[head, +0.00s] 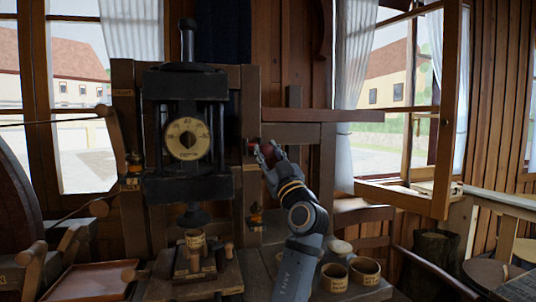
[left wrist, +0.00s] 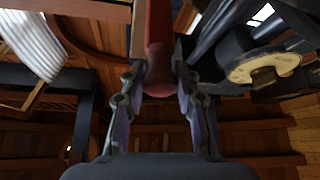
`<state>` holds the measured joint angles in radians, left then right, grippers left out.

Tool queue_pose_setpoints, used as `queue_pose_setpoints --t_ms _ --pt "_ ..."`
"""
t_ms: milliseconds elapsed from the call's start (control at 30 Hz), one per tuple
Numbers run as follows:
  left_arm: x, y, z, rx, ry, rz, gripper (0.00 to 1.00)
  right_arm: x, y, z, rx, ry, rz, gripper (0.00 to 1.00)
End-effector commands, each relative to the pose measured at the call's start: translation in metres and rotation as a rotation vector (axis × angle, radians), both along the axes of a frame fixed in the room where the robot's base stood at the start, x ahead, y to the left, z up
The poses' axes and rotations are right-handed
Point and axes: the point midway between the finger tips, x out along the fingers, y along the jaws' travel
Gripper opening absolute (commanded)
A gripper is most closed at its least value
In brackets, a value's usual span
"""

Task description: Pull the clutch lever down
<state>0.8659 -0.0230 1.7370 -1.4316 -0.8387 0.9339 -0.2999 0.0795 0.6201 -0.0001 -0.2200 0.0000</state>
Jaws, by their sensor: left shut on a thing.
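The clutch lever shows as a red handle (head: 266,149) on the right post of the dark press in the head view. In the left wrist view the red lever (left wrist: 160,50) comes down from the top edge, its rounded end between the fingers. My left gripper (head: 270,156) is shut on it, one finger on each side (left wrist: 160,95). The gripper's fingers hide part of the lever in the head view. My right gripper is not in view.
The press has a round cream dial (head: 188,139). A wooden beam (head: 315,115) juts right just above my gripper. Below, the bench holds several small pots (head: 365,271) and a brown tray (head: 92,280). An open window casement (head: 408,198) stands at the right.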

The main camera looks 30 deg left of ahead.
Motion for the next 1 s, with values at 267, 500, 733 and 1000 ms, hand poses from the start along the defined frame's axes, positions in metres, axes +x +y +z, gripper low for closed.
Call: queue_pose_setpoints --t_ms 267,500,733,1000 --pt "0.001 0.0 -0.002 -0.002 0.003 0.001 0.55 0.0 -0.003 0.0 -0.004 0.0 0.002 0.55" --pt "0.0 0.0 -0.002 -0.002 0.002 0.001 0.55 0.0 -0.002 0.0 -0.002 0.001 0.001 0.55" --pt "-0.014 -0.026 -0.02 -0.007 0.004 -0.005 0.55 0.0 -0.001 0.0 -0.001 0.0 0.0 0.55" --pt "-0.032 -0.053 -0.039 -0.005 0.002 -0.001 0.55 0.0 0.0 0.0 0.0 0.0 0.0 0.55"
